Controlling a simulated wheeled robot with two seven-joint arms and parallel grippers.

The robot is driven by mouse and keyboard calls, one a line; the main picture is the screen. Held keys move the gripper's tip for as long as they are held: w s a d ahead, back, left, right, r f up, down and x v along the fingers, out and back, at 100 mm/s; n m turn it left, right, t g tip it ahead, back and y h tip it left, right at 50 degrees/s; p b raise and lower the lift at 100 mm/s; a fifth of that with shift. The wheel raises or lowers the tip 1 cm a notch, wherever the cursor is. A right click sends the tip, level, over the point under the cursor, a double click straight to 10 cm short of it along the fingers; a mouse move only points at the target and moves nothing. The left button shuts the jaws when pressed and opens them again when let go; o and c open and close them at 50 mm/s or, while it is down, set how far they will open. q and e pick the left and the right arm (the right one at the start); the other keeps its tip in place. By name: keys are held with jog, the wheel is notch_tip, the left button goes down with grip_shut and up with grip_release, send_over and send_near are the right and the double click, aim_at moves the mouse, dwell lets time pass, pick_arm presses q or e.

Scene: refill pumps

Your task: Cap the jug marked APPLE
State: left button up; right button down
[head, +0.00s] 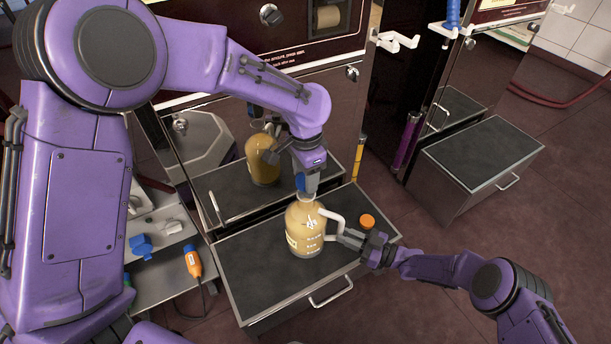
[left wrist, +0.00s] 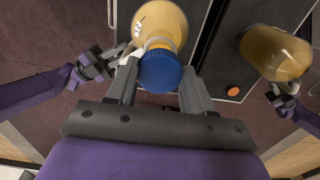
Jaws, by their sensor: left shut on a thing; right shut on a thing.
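A jug (head: 305,228) of tan liquid with a white handle and white markings stands upright on the dark-topped platform (head: 240,262); its label is too small to read. It also shows in the left wrist view (left wrist: 163,22). My left gripper (head: 307,188) points down over the jug's mouth. Its fingers (left wrist: 160,85) are shut on a blue cap (left wrist: 160,70), which lies over the jug's neck; I cannot tell whether it is seated. My right gripper (head: 345,238) is shut on the jug's handle (head: 333,222) from the right.
An orange cap (head: 367,221) lies on the platform right of the jug. The shiny machine front (head: 215,170) behind mirrors the jug. A side shelf (head: 165,270) at left holds blue items and an orange-and-white device (head: 193,262). The platform's front is clear.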

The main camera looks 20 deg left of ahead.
pick_arm(q)
jog(key=shift+f, duration=0.1)
dwell(0.4)
jog(key=shift+f, duration=0.85)
jog(key=shift+f, duration=0.55)
